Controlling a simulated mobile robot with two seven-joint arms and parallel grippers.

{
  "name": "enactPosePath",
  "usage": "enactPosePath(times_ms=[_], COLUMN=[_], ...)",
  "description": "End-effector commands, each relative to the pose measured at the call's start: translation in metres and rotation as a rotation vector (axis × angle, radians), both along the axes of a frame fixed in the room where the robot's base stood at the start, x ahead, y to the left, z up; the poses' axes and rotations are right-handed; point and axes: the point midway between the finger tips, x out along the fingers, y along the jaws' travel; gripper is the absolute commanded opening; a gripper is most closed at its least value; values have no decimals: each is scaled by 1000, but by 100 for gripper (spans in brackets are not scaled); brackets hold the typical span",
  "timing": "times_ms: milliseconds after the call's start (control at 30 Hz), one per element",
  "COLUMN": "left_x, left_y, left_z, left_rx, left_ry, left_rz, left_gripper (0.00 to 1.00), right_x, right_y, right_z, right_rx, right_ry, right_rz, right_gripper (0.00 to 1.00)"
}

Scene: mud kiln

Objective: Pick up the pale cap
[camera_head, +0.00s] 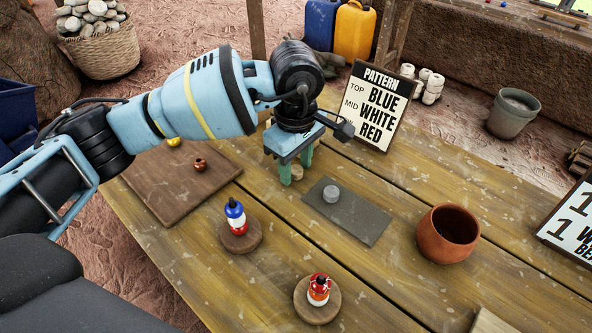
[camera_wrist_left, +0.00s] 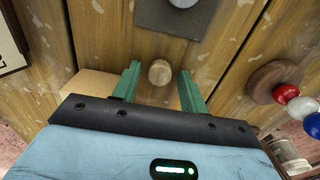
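The pale cap (camera_wrist_left: 159,72) is a small round wooden-looking piece on the table. In the left wrist view it lies ahead of and between the fingertips, with a gap on both sides. In the head view it is partly hidden behind a finger of my left gripper (camera_head: 296,172), only a pale bit (camera_head: 297,173) showing. My left gripper, with green fingers, points down over it and is open; it also shows in the left wrist view (camera_wrist_left: 160,78). A grey cap (camera_head: 331,192) sits on a dark grey mat (camera_head: 358,219) beside the gripper. My right gripper is not in view.
A blue-white-red stack (camera_head: 235,215) and a red-and-white piece (camera_head: 319,289) stand on round wooden discs. A clay pot (camera_head: 448,233) stands at right. The pattern sign (camera_head: 376,105) stands close behind the gripper. A brown board (camera_head: 165,190) lies left.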

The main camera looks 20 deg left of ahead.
Motion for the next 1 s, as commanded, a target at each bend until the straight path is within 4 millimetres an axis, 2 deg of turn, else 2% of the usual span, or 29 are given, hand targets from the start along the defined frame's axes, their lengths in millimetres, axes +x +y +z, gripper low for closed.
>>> enactPosePath(times_ms=[33, 300, 500, 633, 1000], left_x=[0, 0, 0, 1, 1], left_y=[0, 0, 0, 0, -1], left_z=[0, 0, 1, 10, 75], left_rx=[0, 0, 0, -1, -1], left_ry=[0, 0, 0, -2, -3], left_rz=[0, 0, 0, 0, -1], left_gripper=[36, 3, 3, 3, 3], right_x=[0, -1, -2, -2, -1], right_y=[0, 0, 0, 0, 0], right_z=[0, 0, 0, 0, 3], right_rx=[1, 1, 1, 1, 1], right_ry=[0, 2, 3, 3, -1], right_rz=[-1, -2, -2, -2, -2], right_gripper=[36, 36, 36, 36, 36])
